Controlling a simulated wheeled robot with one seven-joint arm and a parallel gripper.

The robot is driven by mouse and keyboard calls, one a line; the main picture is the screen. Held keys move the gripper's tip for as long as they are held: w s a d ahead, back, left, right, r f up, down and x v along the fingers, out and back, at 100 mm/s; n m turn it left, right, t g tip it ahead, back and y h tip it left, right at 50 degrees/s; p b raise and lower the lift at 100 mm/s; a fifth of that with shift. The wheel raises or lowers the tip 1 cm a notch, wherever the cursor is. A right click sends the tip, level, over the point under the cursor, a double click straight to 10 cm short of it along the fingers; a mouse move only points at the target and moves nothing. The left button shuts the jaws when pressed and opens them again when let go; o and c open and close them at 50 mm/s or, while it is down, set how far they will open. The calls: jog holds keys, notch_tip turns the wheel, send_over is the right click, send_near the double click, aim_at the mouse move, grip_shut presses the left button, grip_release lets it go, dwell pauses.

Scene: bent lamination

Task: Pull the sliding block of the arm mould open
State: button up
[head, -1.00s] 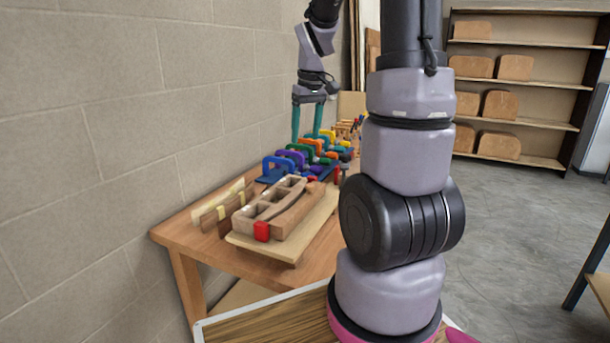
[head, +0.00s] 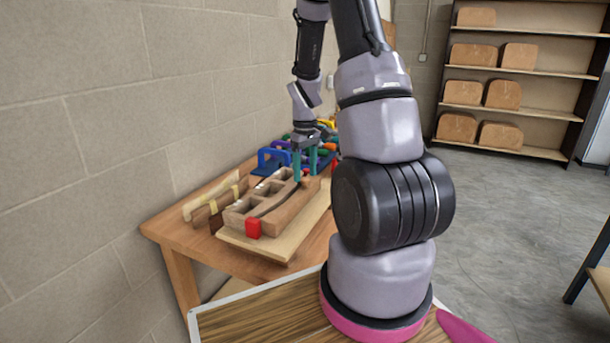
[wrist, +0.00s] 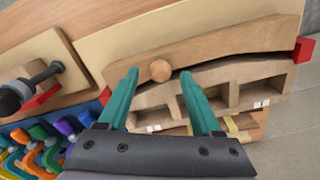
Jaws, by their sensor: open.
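The arm mould (head: 250,205) lies on a pale board on the wooden bench, a block with square pockets and a curved edge. Its sliding block (wrist: 215,50) is the curved wooden bar along that edge, with a round wooden knob (wrist: 160,70) on it. A thin dark gap shows between the bar and the mould body near the knob. My gripper (head: 304,170) is over the far end of the mould, with teal fingers pointing down. In the wrist view my gripper (wrist: 160,88) is open, with the knob between the fingertips; contact cannot be told.
Several coloured clamps (wrist: 40,145) stand behind the mould. A red stop (head: 253,228) sits at its near end. A black-handled clamp (wrist: 30,88) is on a separate block. Thin curved strips (head: 215,205) lie by the wall.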

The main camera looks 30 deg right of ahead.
jog(key=shift+f, duration=0.7)
grip_shut()
dwell(1.0)
